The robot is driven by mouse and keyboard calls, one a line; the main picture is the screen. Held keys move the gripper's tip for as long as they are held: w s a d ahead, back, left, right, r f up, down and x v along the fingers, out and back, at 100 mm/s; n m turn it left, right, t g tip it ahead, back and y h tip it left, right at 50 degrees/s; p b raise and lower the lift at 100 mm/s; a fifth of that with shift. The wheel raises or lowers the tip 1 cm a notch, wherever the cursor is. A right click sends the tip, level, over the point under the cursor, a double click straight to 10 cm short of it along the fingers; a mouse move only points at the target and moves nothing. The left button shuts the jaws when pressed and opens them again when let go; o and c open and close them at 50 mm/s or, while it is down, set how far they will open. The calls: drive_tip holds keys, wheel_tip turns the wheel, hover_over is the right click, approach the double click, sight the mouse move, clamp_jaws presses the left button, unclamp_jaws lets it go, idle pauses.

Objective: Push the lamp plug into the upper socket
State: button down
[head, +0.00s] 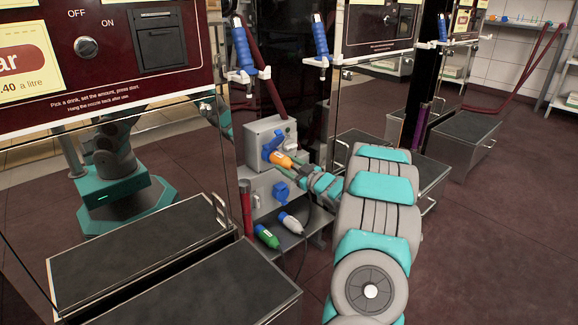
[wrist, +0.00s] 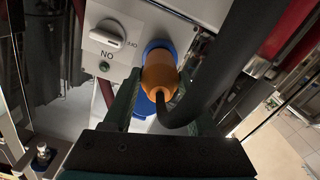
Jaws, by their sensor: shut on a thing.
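My gripper (head: 295,168) is shut on the orange plug (head: 281,159), whose nose points at the blue upper socket (head: 270,147) on the grey box. In the wrist view the orange plug (wrist: 160,75) sits between my two fingers (wrist: 162,92), and its front meets the blue ring of the socket (wrist: 158,46). How deep it sits cannot be told. A thick black cable (wrist: 218,80) curves from the plug's rear up to the right. No label shows which plug is the lamp's.
A blue lower socket (head: 281,191) is on the box below. A green plug (head: 267,237) and a white plug (head: 291,223) lie on the shelf under it. A switch (wrist: 112,36) is left of the upper socket. Blue nozzles (head: 242,50) hang above.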

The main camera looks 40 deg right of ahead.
drive_tip(key=shift+w, duration=0.1)
drive_tip(key=shift+c, duration=0.6)
unclamp_jaws()
drive_tip(key=s, duration=0.8)
drive_tip(key=shift+d, duration=0.25)
drive_tip(key=shift+w, duration=0.15)
